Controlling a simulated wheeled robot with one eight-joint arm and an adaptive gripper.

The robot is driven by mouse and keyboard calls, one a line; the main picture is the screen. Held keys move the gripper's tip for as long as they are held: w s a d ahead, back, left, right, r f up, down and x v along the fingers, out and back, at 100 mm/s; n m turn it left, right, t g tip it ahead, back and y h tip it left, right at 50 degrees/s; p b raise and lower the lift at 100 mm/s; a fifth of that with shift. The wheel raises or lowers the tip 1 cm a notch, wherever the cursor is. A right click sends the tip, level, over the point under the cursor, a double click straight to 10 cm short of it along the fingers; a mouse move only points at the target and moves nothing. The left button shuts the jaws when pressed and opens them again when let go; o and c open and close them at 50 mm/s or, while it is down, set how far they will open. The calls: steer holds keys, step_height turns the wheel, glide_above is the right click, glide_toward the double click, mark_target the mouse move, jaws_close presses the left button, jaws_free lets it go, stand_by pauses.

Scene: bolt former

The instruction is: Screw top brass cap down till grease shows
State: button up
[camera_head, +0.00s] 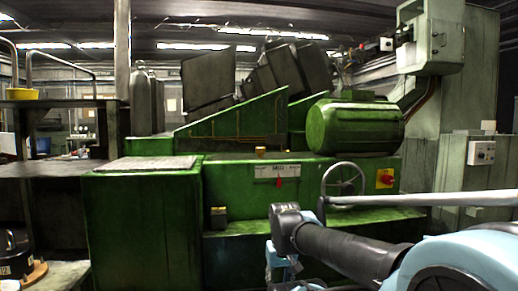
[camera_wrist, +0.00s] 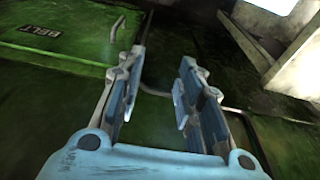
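A small brass-coloured cap (camera_head: 260,150) sits on the green machine's ledge in the head view, just above a white label plate (camera_head: 277,170). It looks upright, and it is too small to tell whether any grease shows. I cannot make out the cap in the wrist view. My gripper (camera_wrist: 161,62) is open in the wrist view, with nothing between its fingers. In the head view my arm is at the lower right, in front of the machine and below the cap. The gripper there is mostly hidden by the arm.
The green machine (camera_head: 140,230) carries a motor (camera_head: 353,127), a handwheel (camera_head: 343,180) and a red-and-yellow switch (camera_head: 385,178). A small dark box with a yellowish top (camera_head: 218,218) stands on the lower ledge. A green panel marked BELT (camera_wrist: 40,32) shows in the wrist view.

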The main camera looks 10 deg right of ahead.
steer(key=o, duration=0.4)
steer(key=shift+s+r, duration=0.1)
steer(key=shift+r, duration=0.1)
steer(key=shift+o, duration=0.5)
steer(key=w+r, duration=0.5)
steer(key=r, duration=0.5)
steer(key=w+r, duration=0.5)
steer(key=r, duration=0.4)
steer(key=w+r+n, duration=0.1)
steer(key=w+r, duration=0.5)
steer(key=r, duration=0.4)
steer(key=shift+r+g, duration=0.3)
steer(key=shift+g, duration=0.1)
step_height(320, 180, up, 27)
steer(key=n+g, duration=0.1)
steer(key=n, duration=0.1)
glide_above(260, 151)
steer(key=w, duration=0.2)
steer(key=f, duration=1.7)
steer(key=shift+d+f, duration=0.25)
steer(key=shift+f, duration=0.05)
steer(key=c, duration=1.1)
